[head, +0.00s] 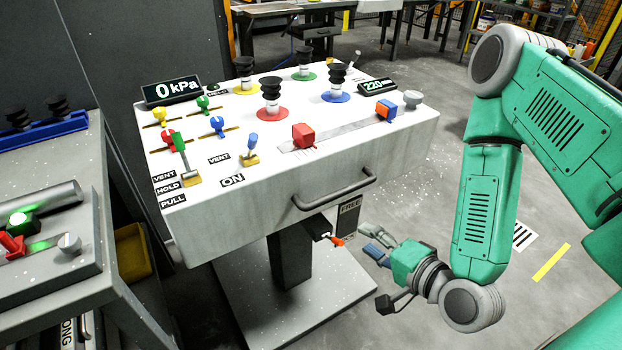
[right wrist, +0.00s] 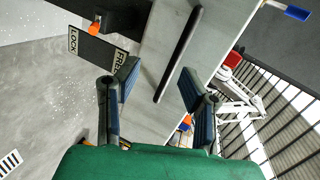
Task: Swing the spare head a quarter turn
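The white box-like head (head: 400,150) stands on a dark post (head: 289,258), with several black suction cups on top. A grey bar handle (head: 335,192) runs along its front face; it shows as a dark bar in the right wrist view (right wrist: 178,55). Under the head is an orange-tipped lever (head: 337,241), also in the right wrist view (right wrist: 95,27), beside a LOCK/FREE plate (right wrist: 92,46). My right gripper (head: 372,245) is open and empty, below and right of the handle. In the right wrist view its fingers (right wrist: 159,82) flank the handle's line, apart from it. My left gripper is out of view.
The top carries levers, a 0 kPa display (head: 171,91), a 220 mm display (head: 377,86) and a red block (head: 303,135). A grey bench (head: 60,285) with levers stands close on the left. The floor right of the head is open, with a yellow stripe (head: 551,262).

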